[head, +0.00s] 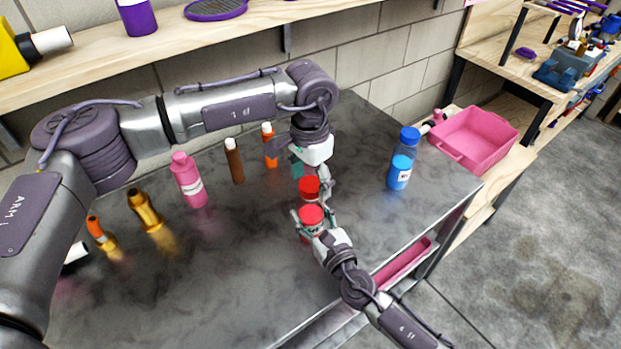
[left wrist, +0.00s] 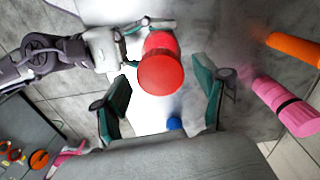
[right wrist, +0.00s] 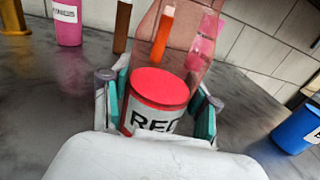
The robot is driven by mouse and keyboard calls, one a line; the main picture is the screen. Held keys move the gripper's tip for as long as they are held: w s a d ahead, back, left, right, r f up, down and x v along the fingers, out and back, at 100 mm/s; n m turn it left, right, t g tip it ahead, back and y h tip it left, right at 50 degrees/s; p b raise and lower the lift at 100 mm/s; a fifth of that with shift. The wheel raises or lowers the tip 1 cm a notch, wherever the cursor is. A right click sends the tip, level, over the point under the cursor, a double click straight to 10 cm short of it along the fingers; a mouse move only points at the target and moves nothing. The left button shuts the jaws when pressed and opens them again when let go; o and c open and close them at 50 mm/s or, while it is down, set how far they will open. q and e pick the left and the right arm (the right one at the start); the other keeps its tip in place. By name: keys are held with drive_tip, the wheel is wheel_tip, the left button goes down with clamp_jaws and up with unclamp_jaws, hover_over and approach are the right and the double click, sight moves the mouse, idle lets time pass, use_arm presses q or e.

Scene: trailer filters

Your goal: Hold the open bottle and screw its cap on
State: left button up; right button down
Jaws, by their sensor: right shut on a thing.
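A bottle has a red lower part labelled RED (right wrist: 158,105) and a clear upper part. My right gripper (right wrist: 158,112) is shut around the labelled part; in the head view this red part (head: 311,216) shows between its fingers. A red cap (head: 309,188) shows at the bottle's top end; in the left wrist view it is a red disc (left wrist: 160,75). I cannot tell whether it is seated. My left gripper (head: 311,178) points down over the cap. Its fingers (left wrist: 160,97) are apart on either side, with gaps to the cap.
A blue bottle (head: 400,172) stands at right on the grey table (head: 250,250). A pink bottle (head: 188,180), brown bottle (head: 234,160), orange bottle (head: 269,147) and gold bottle (head: 145,209) stand left and behind. A pink bin (head: 478,137) is beyond the table's right end.

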use_arm(q)
drive_tip(key=shift+r, duration=2.25)
drive_tip(key=shift+c, duration=0.4)
